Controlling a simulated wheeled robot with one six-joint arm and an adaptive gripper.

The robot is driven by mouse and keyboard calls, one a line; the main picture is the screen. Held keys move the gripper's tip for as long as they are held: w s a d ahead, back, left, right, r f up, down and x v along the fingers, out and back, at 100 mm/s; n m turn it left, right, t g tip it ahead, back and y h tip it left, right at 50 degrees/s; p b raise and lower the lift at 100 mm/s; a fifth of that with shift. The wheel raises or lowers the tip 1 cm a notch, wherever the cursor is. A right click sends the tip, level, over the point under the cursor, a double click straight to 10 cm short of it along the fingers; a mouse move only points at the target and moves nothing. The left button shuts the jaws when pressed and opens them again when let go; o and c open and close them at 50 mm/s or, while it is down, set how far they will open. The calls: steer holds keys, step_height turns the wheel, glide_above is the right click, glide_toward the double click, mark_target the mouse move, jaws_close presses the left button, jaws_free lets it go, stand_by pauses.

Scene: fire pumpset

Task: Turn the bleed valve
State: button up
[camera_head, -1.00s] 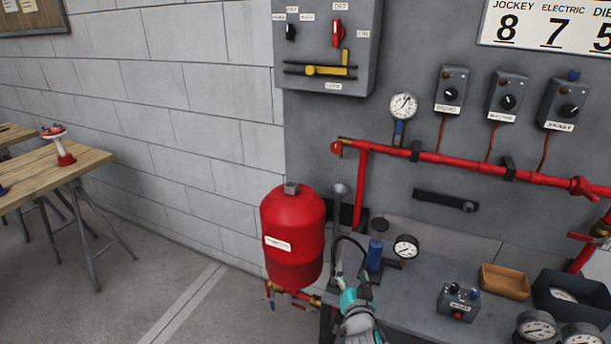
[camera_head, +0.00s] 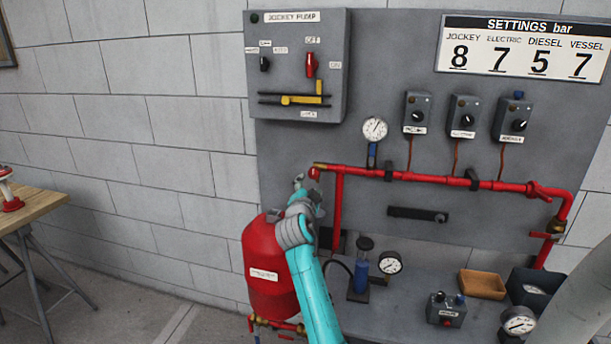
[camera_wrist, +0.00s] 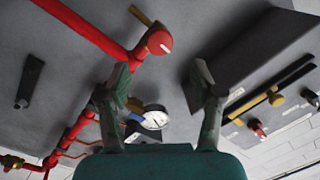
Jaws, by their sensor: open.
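The red pipe (camera_head: 430,180) ends at the left in a round red cap (camera_head: 314,173) with a small brass lever (camera_head: 321,165), perhaps the bleed valve; no label confirms it. In the wrist view the red cap (camera_wrist: 160,42) has a white mark, and the brass lever (camera_wrist: 140,15) sticks out beside it. My gripper (camera_head: 308,187) is raised close to this pipe end in the head view. In the wrist view my gripper (camera_wrist: 165,85) is open, its fingers apart with nothing held. The cap lies beyond the left fingertip; contact cannot be told.
A pressure gauge (camera_head: 375,130) hangs above the pipe, also seen in the wrist view (camera_wrist: 155,117). The jockey pump box (camera_head: 298,100) juts out from the panel above. The red vessel (camera_head: 268,275) stands below, partly behind my arm. Bench items (camera_head: 482,284) lie at right.

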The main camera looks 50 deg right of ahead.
mark_target(313, 174)
steer(key=x, duration=1)
steer(key=c, duration=1.2)
steer(key=shift+o, duration=0.2)
